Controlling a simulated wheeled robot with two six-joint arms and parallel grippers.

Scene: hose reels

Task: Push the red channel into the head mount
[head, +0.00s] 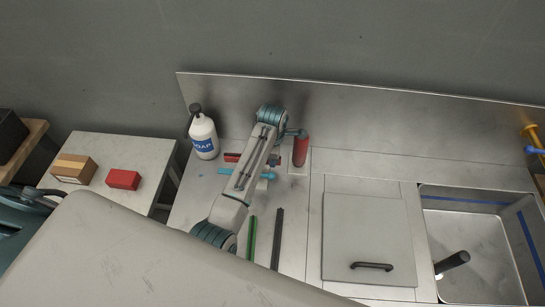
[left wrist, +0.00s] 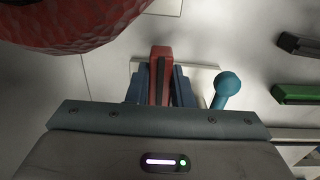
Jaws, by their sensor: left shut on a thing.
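The red channel (left wrist: 160,72) is between the blue fingers of my left gripper (left wrist: 160,88) in the left wrist view. The fingers are shut on it, and its far end points away from the camera over a pale plate. In the head view my left gripper (head: 272,161) is mostly hidden by my arm. A red piece (head: 232,157) shows left of the arm; I cannot tell if it is the same channel. A teal piece with a round knob (left wrist: 229,84) is just right of the fingers. I cannot make out the head mount for certain. My right gripper is out of view.
A red cylinder (head: 301,150) stands close beside the gripper. A green channel (head: 251,237) and a dark channel (head: 278,238) lie on the counter. A white bottle (head: 203,138) stands at the back left. A lid with a handle (head: 368,220) and a sink (head: 470,265) are right.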

